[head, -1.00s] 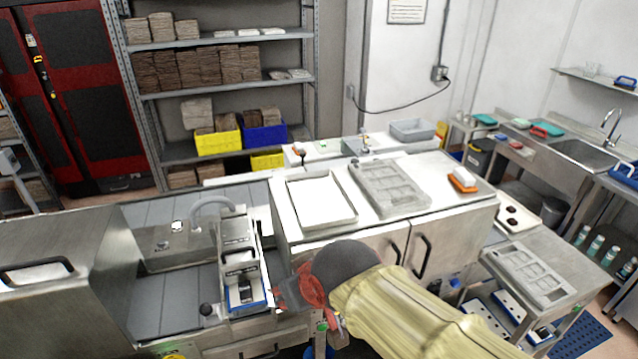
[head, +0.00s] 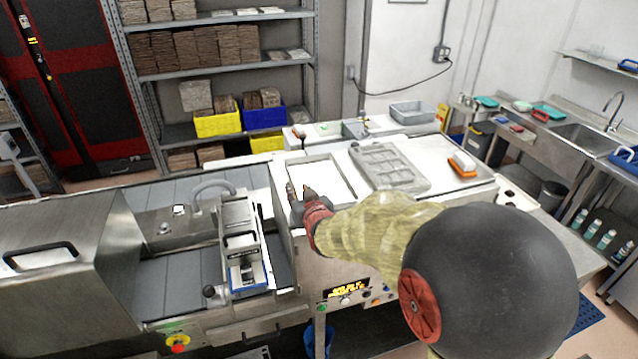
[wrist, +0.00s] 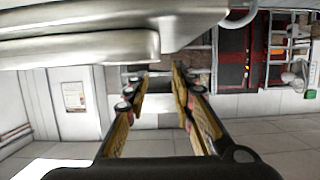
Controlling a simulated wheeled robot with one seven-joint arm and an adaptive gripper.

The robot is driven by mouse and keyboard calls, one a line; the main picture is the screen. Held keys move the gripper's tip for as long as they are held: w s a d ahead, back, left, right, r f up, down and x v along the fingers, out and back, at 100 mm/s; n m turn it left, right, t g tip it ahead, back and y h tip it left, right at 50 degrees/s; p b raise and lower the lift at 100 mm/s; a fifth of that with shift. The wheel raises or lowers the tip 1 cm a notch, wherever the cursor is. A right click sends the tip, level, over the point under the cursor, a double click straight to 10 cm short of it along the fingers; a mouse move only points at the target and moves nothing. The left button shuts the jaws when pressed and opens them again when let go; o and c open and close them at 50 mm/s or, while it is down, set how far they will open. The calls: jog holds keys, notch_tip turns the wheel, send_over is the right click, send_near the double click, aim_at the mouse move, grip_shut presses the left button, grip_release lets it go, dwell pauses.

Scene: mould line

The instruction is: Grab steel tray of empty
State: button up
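A grey steel tray with several empty rectangular cavities (head: 385,167) lies flat on the steel counter. Left of it lies a shallow steel tray with a plain white inside (head: 328,176). My gripper (head: 298,188) is at the near left edge of the white-inside tray, left of the cavity tray and apart from it. In the wrist view my gripper (wrist: 162,75) is open, with nothing between its fingers. Pale metal fills the top of that view close by; I cannot tell which edge it is. My gripper hides part of the white-inside tray's near left side.
An orange-and-white block (head: 462,164) lies right of the cavity tray. A steel machine with a curved pipe (head: 212,188) stands left of my gripper. A grey bin (head: 412,112) stands behind the counter. My forearm covers the counter's front right side.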

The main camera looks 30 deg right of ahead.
aim_at(294, 187)
jog(key=shift+p+x, duration=0.85)
jog(key=shift+x, duration=2.4)
jog(key=shift+s+f, duration=0.1)
jog(key=shift+f, duration=0.1)
jog(key=c, duration=0.3)
grip_shut()
